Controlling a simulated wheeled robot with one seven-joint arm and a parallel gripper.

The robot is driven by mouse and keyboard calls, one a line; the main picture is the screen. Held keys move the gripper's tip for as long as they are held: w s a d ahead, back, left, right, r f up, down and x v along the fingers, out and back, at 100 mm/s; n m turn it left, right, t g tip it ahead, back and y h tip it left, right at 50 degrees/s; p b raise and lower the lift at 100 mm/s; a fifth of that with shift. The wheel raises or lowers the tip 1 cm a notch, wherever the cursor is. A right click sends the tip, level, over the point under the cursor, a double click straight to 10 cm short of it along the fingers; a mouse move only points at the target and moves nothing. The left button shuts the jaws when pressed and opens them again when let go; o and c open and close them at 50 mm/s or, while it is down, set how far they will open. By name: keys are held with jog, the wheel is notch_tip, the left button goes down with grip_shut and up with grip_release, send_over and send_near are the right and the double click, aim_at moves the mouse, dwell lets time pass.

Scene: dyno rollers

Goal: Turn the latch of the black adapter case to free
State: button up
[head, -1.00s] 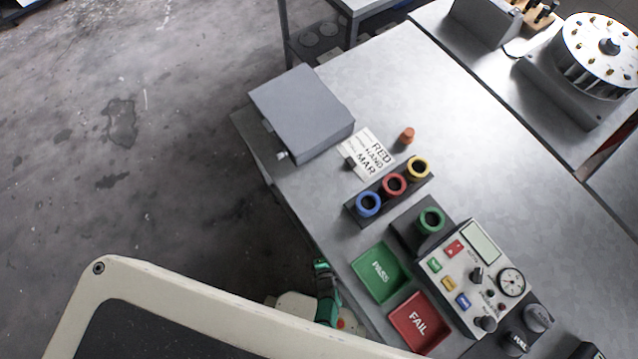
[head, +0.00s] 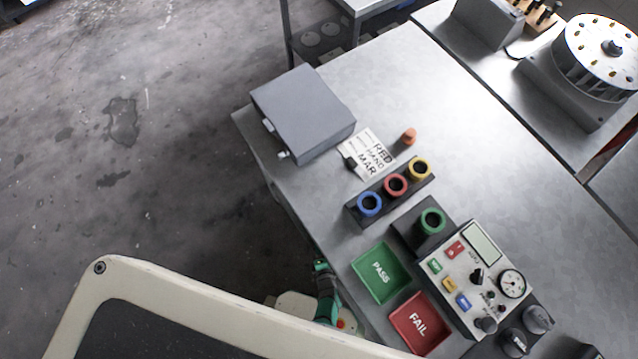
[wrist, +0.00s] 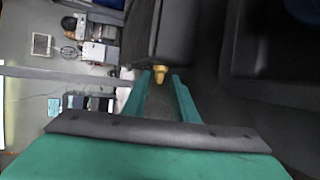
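A closed grey case (head: 305,112) lies at the table's far-left corner in the head view. Small pale latches (head: 284,155) show on its left side. No case in the head view looks clearly black. In the wrist view, a small brass-coloured knob (wrist: 158,72) sticks out from the lower edge of a dark block (wrist: 186,35). I cannot tell whether this block is the case. My gripper (wrist: 162,80) is open and empty, its green fingertips on either side of the knob's end, with no clear contact. Green parts of my arm show beside the table's left edge.
On the table (head: 440,110) are a printed card (head: 371,150), a rack of coloured rings (head: 395,186), a green PASS tray (head: 378,272), a red FAIL tray (head: 420,322) and a control box (head: 480,260). A dark recessed part (wrist: 270,75) lies right of my gripper.

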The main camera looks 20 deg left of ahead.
jog(key=shift+s+d, duration=0.1)
jog(key=shift+s+d+r, duration=0.15)
jog(key=shift+s, duration=0.1)
jog(key=v, duration=1)
jog(key=shift+r, duration=0.1)
